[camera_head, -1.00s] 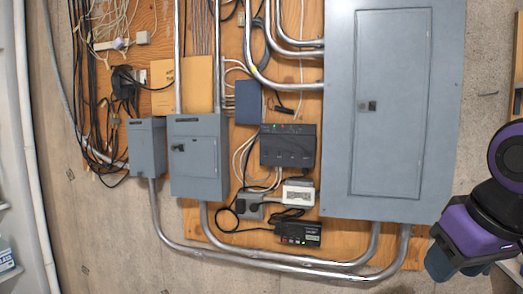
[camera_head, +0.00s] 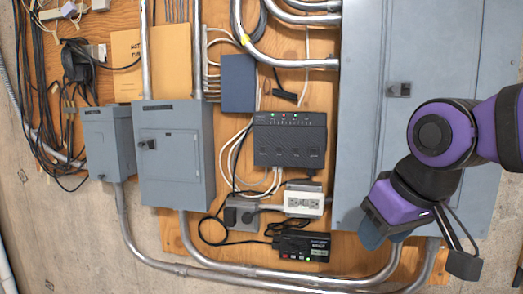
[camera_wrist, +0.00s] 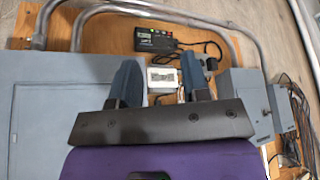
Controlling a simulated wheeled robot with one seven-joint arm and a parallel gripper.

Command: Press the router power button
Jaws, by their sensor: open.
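A black box with small red and green lights (camera_head: 290,140), which looks like the router, is mounted on the plywood. A smaller black device (camera_head: 302,246) with small lit spots on its front edge hangs below it. I cannot tell which part is a power button. The smaller device also shows at the top of the wrist view (camera_wrist: 155,38). My gripper (camera_head: 376,230) is in front of the large panel's lower part, to the right of both devices in the head view. In the wrist view, its two blue fingers (camera_wrist: 160,82) are apart with nothing held. My gripper hides the larger black box there.
A white outlet box (camera_head: 304,200) and a grey outlet box (camera_head: 240,216) sit between the devices, with loose cables. Metal conduit (camera_head: 280,283) runs below. The large grey panel (camera_head: 362,120) stands right; smaller grey boxes (camera_head: 175,160) stand left.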

